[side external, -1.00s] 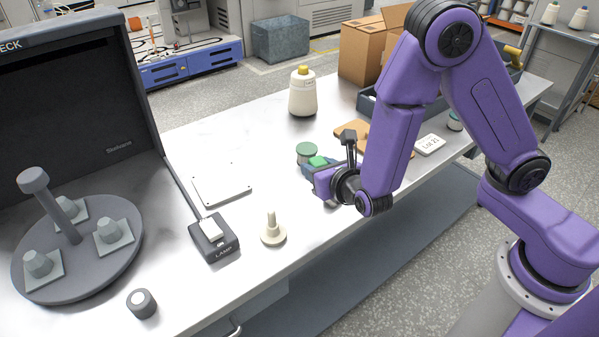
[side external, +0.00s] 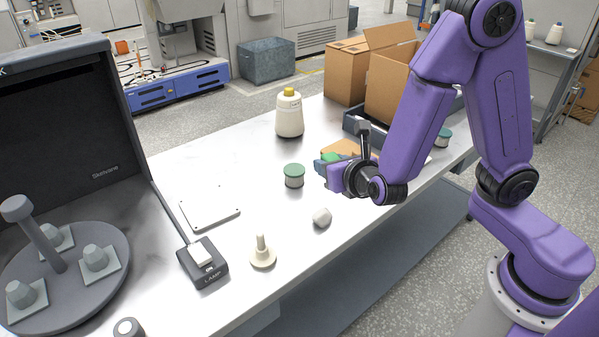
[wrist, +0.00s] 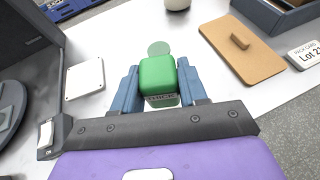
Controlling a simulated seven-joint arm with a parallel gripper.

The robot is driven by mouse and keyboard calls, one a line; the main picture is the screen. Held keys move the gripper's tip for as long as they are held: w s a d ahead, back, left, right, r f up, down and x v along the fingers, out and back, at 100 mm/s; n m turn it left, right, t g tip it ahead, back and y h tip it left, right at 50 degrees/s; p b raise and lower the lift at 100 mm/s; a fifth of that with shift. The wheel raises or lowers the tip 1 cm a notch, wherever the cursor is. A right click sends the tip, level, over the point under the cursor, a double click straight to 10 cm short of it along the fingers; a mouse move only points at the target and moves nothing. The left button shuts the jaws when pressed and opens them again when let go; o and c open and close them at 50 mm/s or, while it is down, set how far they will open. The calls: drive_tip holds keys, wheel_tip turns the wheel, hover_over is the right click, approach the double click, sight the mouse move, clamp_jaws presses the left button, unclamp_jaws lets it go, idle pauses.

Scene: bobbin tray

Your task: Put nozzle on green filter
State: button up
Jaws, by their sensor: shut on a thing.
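My gripper (wrist: 158,90) is shut on a green block (wrist: 158,78), which sits between its blue fingers and has a partly hidden dark label. The block also shows in the side view (side external: 330,157), held above the table. A short cylinder with a green top (side external: 294,176) stands left of my gripper; its top shows just beyond the block in the wrist view (wrist: 158,48). A cream piece with a round flange and upright stem (side external: 262,252) stands nearer the front edge. I cannot tell for certain which pieces are the nozzle and the green filter.
A small pale rounded piece (side external: 322,217) lies near the front edge. The lamp switch (side external: 203,263) and a flat plate (side external: 210,214) are to the left. A cream cone (side external: 289,115) stands behind; a tan board (wrist: 241,50) and cardboard boxes (side external: 388,85) are right.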

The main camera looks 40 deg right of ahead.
drive_tip(key=w+d+r+h, duration=0.1)
drive_tip(key=w+d+r, duration=0.2)
drive_tip(key=d, duration=0.2)
hover_over(295, 170)
drive_tip(key=shift+m, duration=0.4)
drive_tip(key=f, duration=0.9)
drive_tip(key=shift+s+f, duration=0.15)
drive_tip(key=shift+s, duration=0.1)
drive_tip(key=shift+w+f, duration=0.15)
drive_tip(key=shift+f, duration=0.05)
drive_tip(key=shift+w+f, duration=0.15)
drive_tip(key=shift+f, duration=1.5)
drive_tip(key=shift+f, duration=0.15)
drive_tip(key=o, duration=1.1)
drive_tip(key=shift+c, duration=0.2)
